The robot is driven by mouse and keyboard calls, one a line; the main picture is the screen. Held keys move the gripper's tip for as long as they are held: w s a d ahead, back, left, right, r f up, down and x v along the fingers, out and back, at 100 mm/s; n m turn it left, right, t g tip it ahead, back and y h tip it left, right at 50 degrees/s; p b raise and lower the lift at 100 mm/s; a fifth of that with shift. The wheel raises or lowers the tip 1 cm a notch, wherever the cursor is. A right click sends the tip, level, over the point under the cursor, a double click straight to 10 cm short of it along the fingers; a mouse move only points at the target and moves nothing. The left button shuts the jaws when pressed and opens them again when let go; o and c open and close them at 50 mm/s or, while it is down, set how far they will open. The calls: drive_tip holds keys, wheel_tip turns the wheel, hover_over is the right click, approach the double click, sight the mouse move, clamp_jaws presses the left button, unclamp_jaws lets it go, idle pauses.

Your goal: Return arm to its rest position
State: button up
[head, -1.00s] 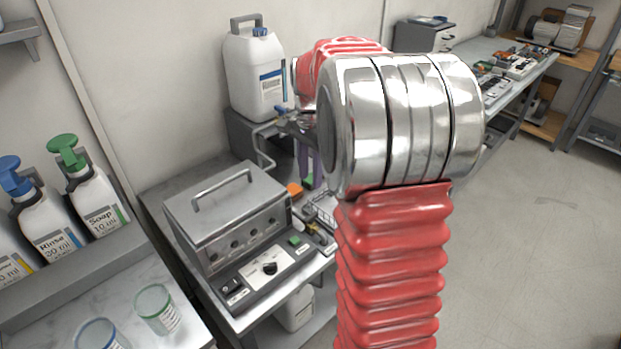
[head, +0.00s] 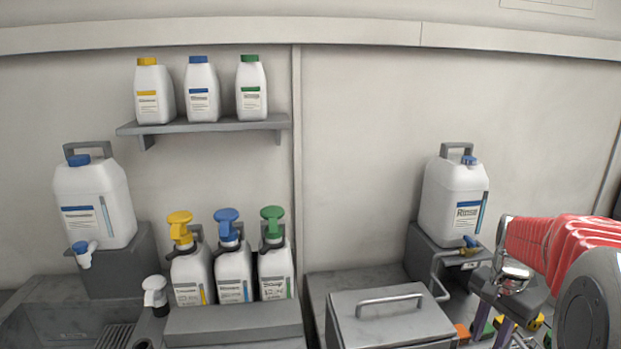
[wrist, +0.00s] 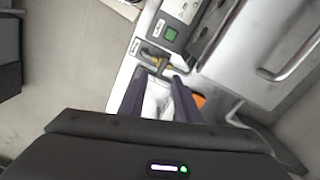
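My arm, with its red ribbed sleeve and chrome joint, reaches in at the right edge of the head view. My gripper (head: 492,328) hangs at the lower right of that view, its purple fingers pointing down, partly cut off by the frame. In the wrist view my gripper (wrist: 160,76) shows two purple fingers with a clear gap between them and nothing visibly held. A small brass-coloured fitting (wrist: 153,57) lies beyond the fingertips; I cannot tell how far below.
A metal lidded unit (head: 392,318) stands left of my gripper. A white Rinse canister (head: 452,200) with a tap stands behind it.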

drive_tip(key=s+a+r+n+t, duration=0.2)
drive_tip(key=s+a+n, duration=0.4)
drive_tip(key=s+a, duration=0.3)
drive_tip(key=s+a+r+n+t, duration=0.3)
drive_tip(key=s+a+r+n, duration=0.2)
drive_tip(key=s+a, duration=0.4)
drive_tip(key=a+n, duration=0.1)
drive_tip(key=a, duration=0.3)
drive_tip(key=shift+a+r+n+t, duration=0.15)
drive_tip(key=shift+a+n+t, duration=0.15)
drive_tip(key=shift+n, duration=0.1)
idle(1.5)
